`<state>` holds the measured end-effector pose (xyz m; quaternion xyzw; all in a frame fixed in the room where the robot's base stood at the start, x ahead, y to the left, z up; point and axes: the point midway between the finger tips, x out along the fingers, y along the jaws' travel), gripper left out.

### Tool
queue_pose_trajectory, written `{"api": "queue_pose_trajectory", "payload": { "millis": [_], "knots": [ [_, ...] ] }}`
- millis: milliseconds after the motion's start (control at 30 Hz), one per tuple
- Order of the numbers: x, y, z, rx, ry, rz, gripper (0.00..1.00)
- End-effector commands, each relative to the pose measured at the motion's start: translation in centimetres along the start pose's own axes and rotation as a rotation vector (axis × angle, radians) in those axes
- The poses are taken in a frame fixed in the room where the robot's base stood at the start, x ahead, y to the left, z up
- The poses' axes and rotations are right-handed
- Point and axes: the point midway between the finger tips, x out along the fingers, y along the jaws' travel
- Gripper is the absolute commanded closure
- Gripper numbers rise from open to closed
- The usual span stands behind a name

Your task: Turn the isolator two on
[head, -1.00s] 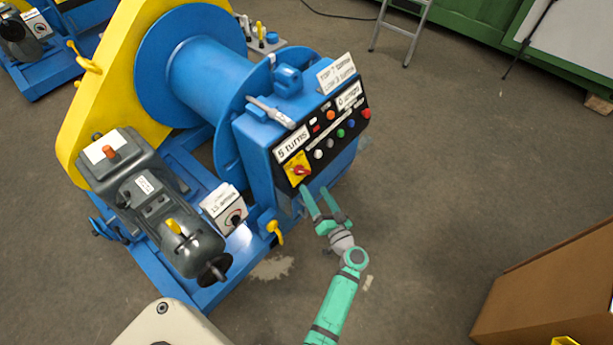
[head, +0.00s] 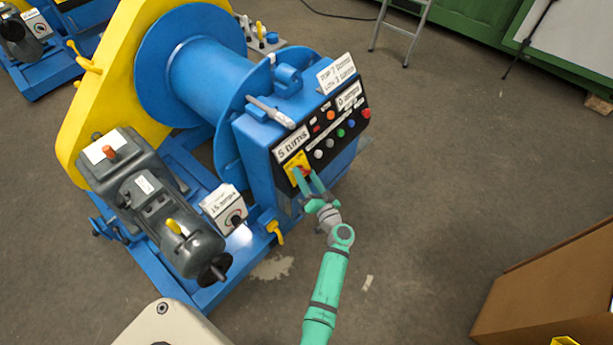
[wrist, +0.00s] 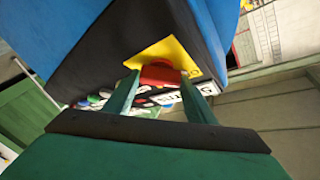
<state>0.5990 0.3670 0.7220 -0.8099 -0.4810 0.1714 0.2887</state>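A yellow switch plate (head: 293,161) with a red knob sits at the left end of the black control panel (head: 323,136) on the blue winch. I take it for the isolator; no "two" mark on it can be read. In the wrist view the red knob (wrist: 160,75) stands out from the yellow plate (wrist: 165,52). My gripper (head: 306,174) is at the switch in the head view and partly covers it. In the wrist view my gripper (wrist: 159,80) has its fingers apart, one on each side of the knob. Contact with the knob cannot be made out.
Several coloured buttons and lamps (head: 339,133) lie to the right of the switch. A white box with a dial (head: 225,208) and a yellow lever (head: 275,232) stand left of my gripper. A brown box (head: 550,280) is at lower right. The floor between is clear.

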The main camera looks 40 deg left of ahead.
Motion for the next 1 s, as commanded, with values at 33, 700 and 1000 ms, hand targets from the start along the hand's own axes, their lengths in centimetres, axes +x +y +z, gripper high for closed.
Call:
{"api": "queue_pose_trajectory", "payload": {
  "millis": [33, 700, 1000],
  "knots": [
    [-0.01, 0.00, 0.00, 0.000, 0.000, 0.000, 0.66],
    [-0.02, -0.31, 0.06, 0.130, -0.001, 0.093, 0.72],
    [0.01, -0.53, -0.06, 0.279, 0.000, 0.200, 0.72]
  ]
}}
